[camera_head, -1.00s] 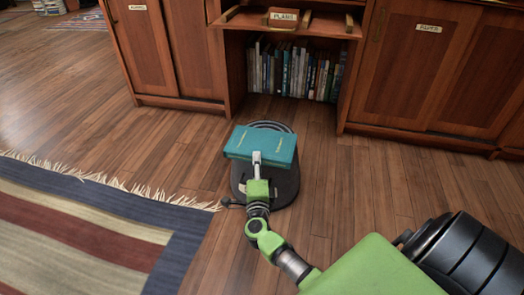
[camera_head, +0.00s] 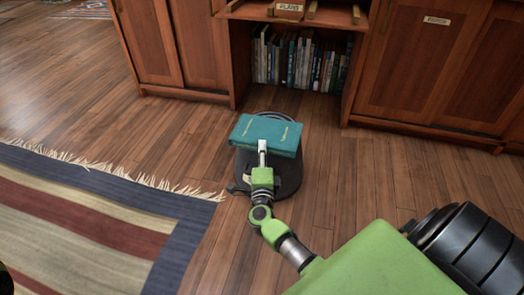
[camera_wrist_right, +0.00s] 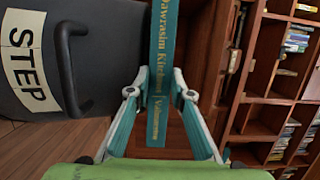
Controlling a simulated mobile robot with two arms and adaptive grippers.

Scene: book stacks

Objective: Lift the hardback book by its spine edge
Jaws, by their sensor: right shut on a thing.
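The hardback book (camera_head: 250,131) is teal with gold lettering and lies roughly flat over the dark step stool (camera_head: 287,180) in the head view. My right gripper (camera_head: 262,149) reaches it from the near side and is shut on its spine edge. In the right wrist view the lettered teal spine (camera_wrist_right: 158,118) runs between the two fingers of the right gripper (camera_wrist_right: 160,93). The stool, marked STEP, shows at the left there (camera_wrist_right: 95,40). I cannot tell whether the book touches the stool top.
A wooden cabinet (camera_head: 425,70) stands behind, with an open bay holding a row of books (camera_head: 298,60). A striped, fringed rug (camera_head: 85,225) lies at the left. The wooden floor (camera_head: 350,190) is clear to the right of the stool.

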